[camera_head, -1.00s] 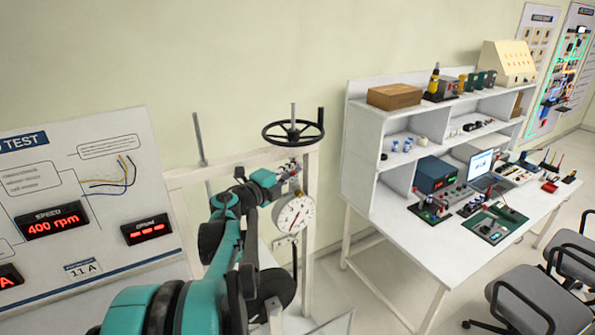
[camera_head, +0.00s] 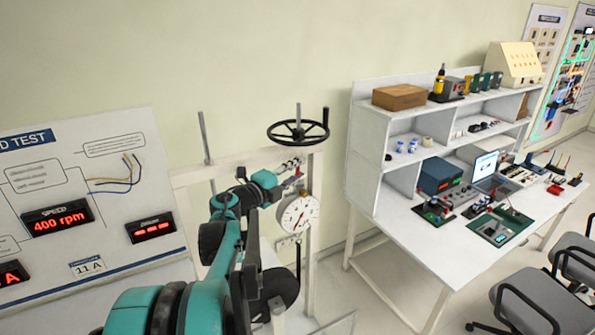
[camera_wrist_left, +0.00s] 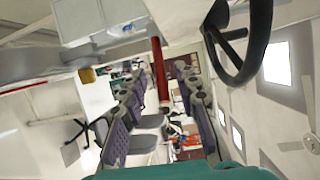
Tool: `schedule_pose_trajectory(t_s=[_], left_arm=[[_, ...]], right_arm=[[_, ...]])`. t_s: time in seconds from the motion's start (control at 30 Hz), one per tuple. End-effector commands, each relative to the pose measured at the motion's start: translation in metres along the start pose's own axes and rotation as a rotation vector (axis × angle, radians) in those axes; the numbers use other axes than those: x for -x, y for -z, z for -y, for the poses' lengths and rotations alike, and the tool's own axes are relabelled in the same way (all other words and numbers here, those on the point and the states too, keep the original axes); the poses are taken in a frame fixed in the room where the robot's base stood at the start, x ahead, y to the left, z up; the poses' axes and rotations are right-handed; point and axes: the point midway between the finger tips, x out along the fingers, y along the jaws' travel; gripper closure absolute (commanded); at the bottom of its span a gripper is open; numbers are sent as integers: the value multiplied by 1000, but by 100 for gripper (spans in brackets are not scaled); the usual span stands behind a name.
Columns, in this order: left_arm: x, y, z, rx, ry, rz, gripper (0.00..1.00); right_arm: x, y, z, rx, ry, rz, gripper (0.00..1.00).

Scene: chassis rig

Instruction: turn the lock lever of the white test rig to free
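The white test rig (camera_head: 313,190) stands in the middle of the head view, with a black handwheel (camera_head: 298,132) on top and a round dial gauge (camera_head: 298,213) on its front. My left gripper (camera_head: 291,168) is at the rig, below the handwheel and just above the gauge. In the left wrist view its two fingers (camera_wrist_left: 161,105) are apart. A red lever (camera_wrist_left: 160,68), apparently the lock lever, shows between them, with a gap on each side. Contact is not visible. My right gripper is not in view.
The handwheel rim (camera_wrist_left: 262,40) is close to my left gripper in the wrist view. A display panel (camera_head: 80,205) stands left of the rig. A white workbench (camera_head: 400,255) with shelves and instruments stands to the right, with chairs (camera_head: 530,300) in front.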

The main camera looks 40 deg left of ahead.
Motion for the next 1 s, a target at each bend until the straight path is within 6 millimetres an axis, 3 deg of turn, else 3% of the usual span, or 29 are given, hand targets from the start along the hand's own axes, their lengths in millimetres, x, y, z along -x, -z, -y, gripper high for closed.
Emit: schedule_pose_trajectory(t_s=[0.5, 0.7, 1.0], left_arm=[[101, -1, 0, -1, 0, 4, 69], [116, 0, 0, -1, 0, 1, 69], [117, 0, 0, -1, 0, 0, 69]], right_arm=[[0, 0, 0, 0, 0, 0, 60], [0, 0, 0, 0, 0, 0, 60], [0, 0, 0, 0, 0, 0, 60]])
